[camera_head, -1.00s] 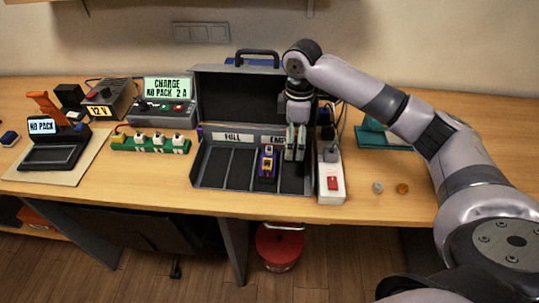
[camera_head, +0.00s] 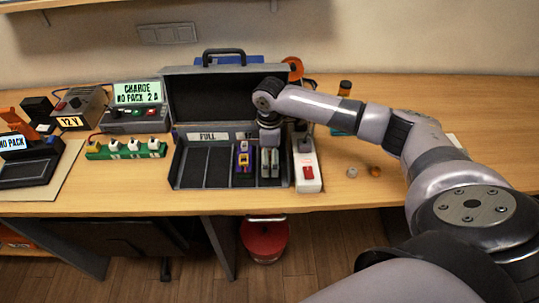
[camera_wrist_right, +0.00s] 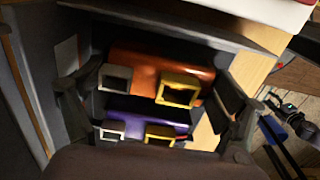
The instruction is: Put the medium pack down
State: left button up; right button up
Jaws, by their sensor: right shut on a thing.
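The orange pack (camera_wrist_right: 150,68), apparently the medium pack, shows in the right wrist view with a grey and a yellow connector. My right gripper (camera_head: 269,165) is low inside the open case (camera_head: 211,103), over its right-hand part. Its fingers stand on either side of the orange pack in the wrist view (camera_wrist_right: 160,95), shut on it. The head view hides this pack behind the gripper. A purple pack (camera_head: 243,160) with yellow stands in the slot just left of the gripper; it also shows in the wrist view (camera_wrist_right: 140,117). My left gripper is out of view.
The two left slots (camera_head: 205,167) under the FULL label look empty. A white power strip (camera_head: 307,172) stands close right of the case. A green strip with white plugs (camera_head: 125,149) and the charger (camera_head: 137,115), reading NO PACK, stand left.

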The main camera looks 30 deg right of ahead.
jog(key=o, duration=1.3)
jog(key=shift+f, duration=0.1)
jog(key=shift+o, duration=0.9)
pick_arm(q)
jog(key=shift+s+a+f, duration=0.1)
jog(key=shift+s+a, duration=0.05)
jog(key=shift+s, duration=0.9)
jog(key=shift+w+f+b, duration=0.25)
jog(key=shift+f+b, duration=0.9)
pick_arm(e)
notch_tip(320, 180, up, 12)
